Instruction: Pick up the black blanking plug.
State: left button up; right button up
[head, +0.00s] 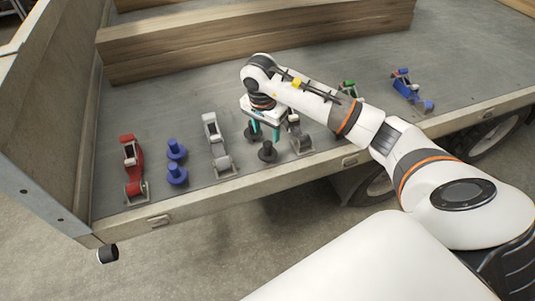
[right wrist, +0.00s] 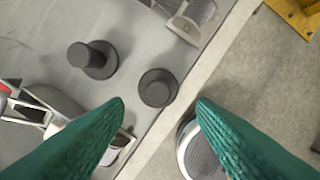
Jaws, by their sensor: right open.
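Two black blanking plugs, each a peg on a round flange, stand upright on the trailer bed. The nearer plug (head: 267,152) is by the front edge; it also shows in the right wrist view (right wrist: 158,87), seen from above, just beyond the gap between my fingertips. The other plug (right wrist: 93,58) is farther from the edge, partly hidden by my gripper in the head view (head: 250,133). My right gripper (head: 266,137) is open above the nearer plug, its teal fingers apart with nothing between them (right wrist: 160,103). My left gripper is out of view.
Grey-silver latches stand left (head: 218,150) and right (head: 301,138) of the plugs. Two blue plugs (head: 177,173) and a red latch (head: 132,165) are farther left; a blue latch (head: 412,92) is at right. Wooden beams (head: 200,52) lie behind. The bed's front edge (head: 215,194) is close.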

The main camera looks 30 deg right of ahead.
aim_at(268, 143)
jog(key=shift+w+d+f+p, duration=0.1)
jog(key=shift+d+f+p, duration=0.05)
jog(key=shift+f, duration=1.05)
jog(key=shift+w+d+f+p, duration=0.1)
jog(key=shift+f, duration=1.05)
jog(key=shift+w+d+f+p, duration=0.1)
jog(key=shift+d+f+p, duration=0.05)
jog(key=shift+f, duration=1.05)
grip_shut()
notch_tip(268, 143, up, 9)
jog(key=shift+r+b, duration=0.1)
jog(key=shift+b, duration=0.25)
jog(key=shift+r, duration=0.4)
jog(key=shift+s+a+r, duration=0.1)
jog(key=shift+a+r, duration=0.05)
jog(key=s+a+r+n+t+y+p, duration=0.1)
jog(key=s+a+r+n+p, duration=0.2)
jog(key=s+a+n, duration=1)
notch_tip(268, 143, up, 2)
jog(key=shift+s+r+n, duration=0.1)
jog(key=shift+s+n, duration=0.4)
jog(key=shift+s, duration=0.35)
